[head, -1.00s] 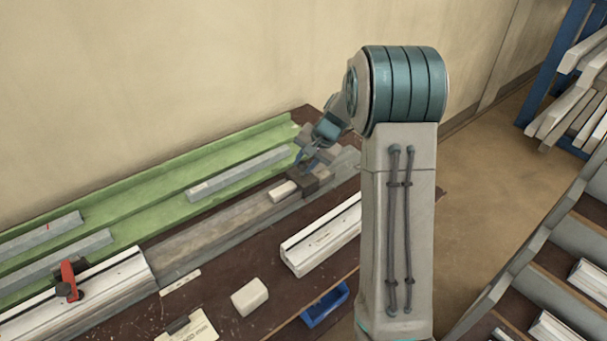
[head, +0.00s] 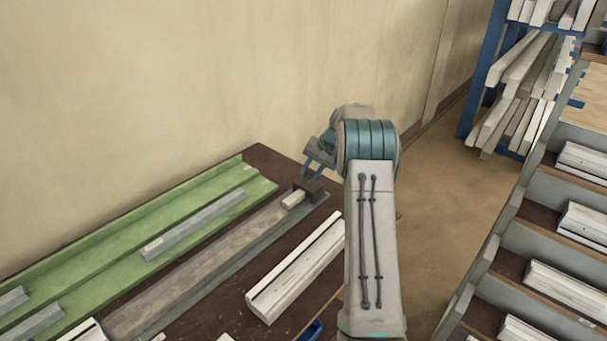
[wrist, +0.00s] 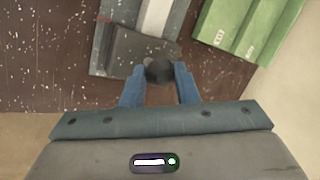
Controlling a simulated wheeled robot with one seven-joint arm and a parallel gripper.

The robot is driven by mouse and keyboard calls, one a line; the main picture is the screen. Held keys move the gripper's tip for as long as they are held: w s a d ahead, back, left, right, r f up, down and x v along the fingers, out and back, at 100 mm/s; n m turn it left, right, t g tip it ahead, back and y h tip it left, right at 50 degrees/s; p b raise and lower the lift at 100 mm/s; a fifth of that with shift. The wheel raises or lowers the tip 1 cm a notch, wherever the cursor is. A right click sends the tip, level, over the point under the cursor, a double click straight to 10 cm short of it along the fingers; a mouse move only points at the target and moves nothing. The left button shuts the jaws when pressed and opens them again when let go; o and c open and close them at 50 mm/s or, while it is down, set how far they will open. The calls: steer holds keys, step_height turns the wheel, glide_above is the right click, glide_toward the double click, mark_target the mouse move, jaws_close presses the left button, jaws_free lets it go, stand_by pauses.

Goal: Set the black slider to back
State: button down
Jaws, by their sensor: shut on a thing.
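The black slider (head: 311,187) sits on the grey rail (head: 200,262), close to the rail's far right end. In the wrist view the slider (wrist: 135,48) is a dark block with a round dark knob (wrist: 158,71). My gripper (head: 309,173) reaches down to it from above. In the wrist view the blue fingers of my gripper (wrist: 159,76) are shut on the knob, one on each side. The knob hides part of the slider.
A green channel (head: 120,232) with grey bars (head: 195,224) runs along the wall side. A white profile (head: 295,268) lies on the brown table in front. A rack of profiles (head: 515,85) stands at right.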

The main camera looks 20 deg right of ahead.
steer(key=shift+s+d, duration=0.1)
steer(key=shift+d, duration=0.2)
steer(key=c, duration=1.5)
jaws_free()
steer(key=shift+c, duration=0.2)
steer(key=o, duration=0.4)
steer(key=shift+d+f, duration=0.1)
steer(key=shift+d, duration=0.2)
steer(key=shift+a, duration=0.35)
steer(key=shift+r, duration=0.2)
steer(key=b+v, duration=0.1)
steer(key=v, duration=1.2)
steer(key=shift+d+r, duration=0.25)
